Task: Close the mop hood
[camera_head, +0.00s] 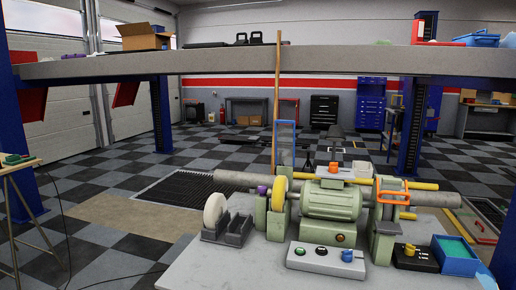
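A green double-ended machine (330,203) stands on the grey bench (205,268). A yellow wheel (279,193) sits upright at its left end, between green supports. A blue-grey upright frame (286,145) rises behind that wheel; I cannot tell whether it is the mop hood. An orange frame (392,191) sits at the machine's right end, above a green housing (383,238). No part is clearly recognisable as the mop hood, so its position is unclear. Neither gripper is in view.
A pale wheel (215,208) stands in a dark holder (229,231) left of the machine. A control box (326,262), a black box with a yellow knob (416,259) and a blue tray (456,254) are in front and right. A wooden pole (277,100) stands behind.

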